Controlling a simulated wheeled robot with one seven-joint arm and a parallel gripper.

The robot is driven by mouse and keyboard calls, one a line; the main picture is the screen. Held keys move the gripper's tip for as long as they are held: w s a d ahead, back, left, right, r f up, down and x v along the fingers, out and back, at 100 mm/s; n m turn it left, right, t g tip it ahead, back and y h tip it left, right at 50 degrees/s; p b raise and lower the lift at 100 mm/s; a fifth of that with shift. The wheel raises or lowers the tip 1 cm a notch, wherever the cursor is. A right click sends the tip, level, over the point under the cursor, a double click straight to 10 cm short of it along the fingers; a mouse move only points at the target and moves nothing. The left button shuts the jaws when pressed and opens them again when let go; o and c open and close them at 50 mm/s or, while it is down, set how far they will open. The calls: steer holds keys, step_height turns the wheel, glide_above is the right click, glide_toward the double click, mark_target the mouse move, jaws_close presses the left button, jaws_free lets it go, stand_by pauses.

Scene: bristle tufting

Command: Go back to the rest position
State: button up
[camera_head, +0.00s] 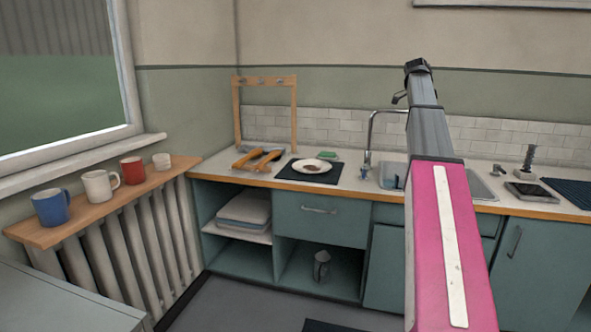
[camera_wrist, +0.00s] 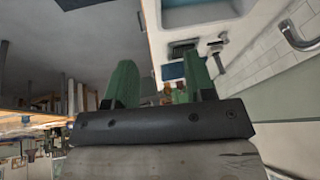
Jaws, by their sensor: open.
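My gripper (camera_wrist: 159,62) shows in the wrist view as two green fingers spread apart on a dark bar. It is open, and I see nothing held between the fingers. In the head view my pink and grey arm rises in front of the counter (camera_head: 347,181), its far end near the back wall's tiles. The fingers cannot be made out clearly there. The wrist view is turned on its side and shows the sink (camera_wrist: 195,14) and tap (camera_wrist: 297,36) beyond the fingers.
A plate (camera_head: 311,166) lies on a dark mat, beside orange-handled tools (camera_head: 257,158) and a wooden rack (camera_head: 266,78). Several mugs, including a blue one (camera_head: 51,207), stand on the left shelf (camera_head: 28,236). My arm hides part of the sink (camera_head: 477,186). Floor (camera_head: 250,307) shows below.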

steer(key=s+a+f+n+y, duration=0.1)
steer(key=s+a+f+n, duration=0.35)
steer(key=f, duration=0.75)
steer(key=s+a+f+n+y, duration=0.1)
steer(key=a+f+n, duration=0.1)
steer(key=a+f, duration=0.7)
steer(key=s+a+f+n, duration=0.3)
steer(key=f+n, duration=0.1)
steer(key=f, duration=1)
steer(key=s+a+f+n+y, duration=0.1)
steer(key=s+a+f+n, duration=0.3)
steer(key=s+a+f, duration=0.3)
steer(key=s+a+f+n+y, duration=0.1)
steer(key=s+a+f+n, duration=0.4)
steer(key=s+f, duration=0.9)
steer(key=shift+a+f+g+y, duration=0.3)
steer(key=shift+a+g, duration=0.1)
steer(key=shift+a, duration=0.8)
